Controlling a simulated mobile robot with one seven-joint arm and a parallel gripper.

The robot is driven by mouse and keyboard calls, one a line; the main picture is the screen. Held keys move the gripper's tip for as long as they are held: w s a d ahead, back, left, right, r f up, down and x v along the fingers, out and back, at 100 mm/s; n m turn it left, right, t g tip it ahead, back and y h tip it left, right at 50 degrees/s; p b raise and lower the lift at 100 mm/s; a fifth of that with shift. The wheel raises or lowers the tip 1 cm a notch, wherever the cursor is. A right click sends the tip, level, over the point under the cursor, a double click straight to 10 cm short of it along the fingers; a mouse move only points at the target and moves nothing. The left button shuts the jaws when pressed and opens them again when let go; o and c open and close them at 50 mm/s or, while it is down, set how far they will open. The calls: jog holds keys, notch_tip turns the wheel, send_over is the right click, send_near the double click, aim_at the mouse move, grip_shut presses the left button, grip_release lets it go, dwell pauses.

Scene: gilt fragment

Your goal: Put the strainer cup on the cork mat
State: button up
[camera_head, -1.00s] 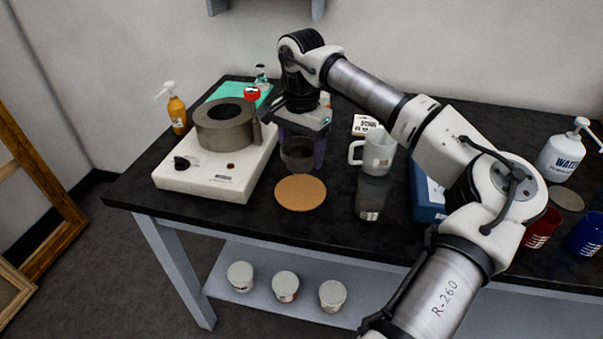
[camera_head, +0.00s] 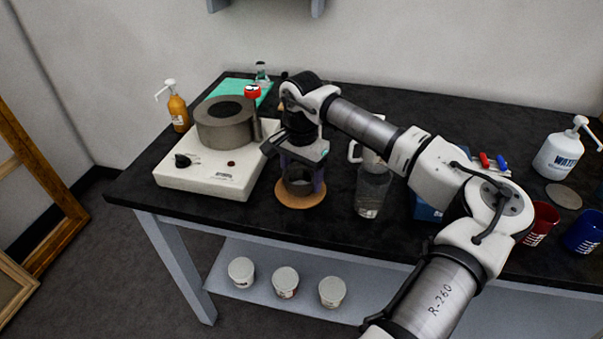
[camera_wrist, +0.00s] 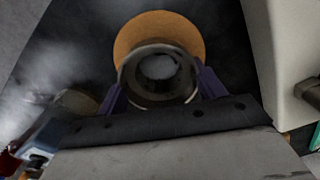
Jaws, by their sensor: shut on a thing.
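The strainer cup (camera_head: 298,183) is a dark, see-through cup, upright between the purple fingers of my gripper (camera_head: 302,180). My gripper is shut on it. The round cork mat (camera_head: 289,200) lies on the black table, directly below and around the cup in the head view. In the wrist view the cup's round rim (camera_wrist: 160,73) sits between the two fingers, and the cork mat (camera_wrist: 160,24) shows beyond it. I cannot tell whether the cup's base touches the mat.
A white hotplate device (camera_head: 205,172) with a grey ring stands left of the mat. A clear glass (camera_head: 372,190) and a white mug (camera_head: 354,152) stand to the right. A blue box (camera_head: 425,208) is partly hidden by my arm. Bare table lies in front of the mat.

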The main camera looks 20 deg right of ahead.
jog(key=o, duration=1)
jog(key=shift+c, duration=0.2)
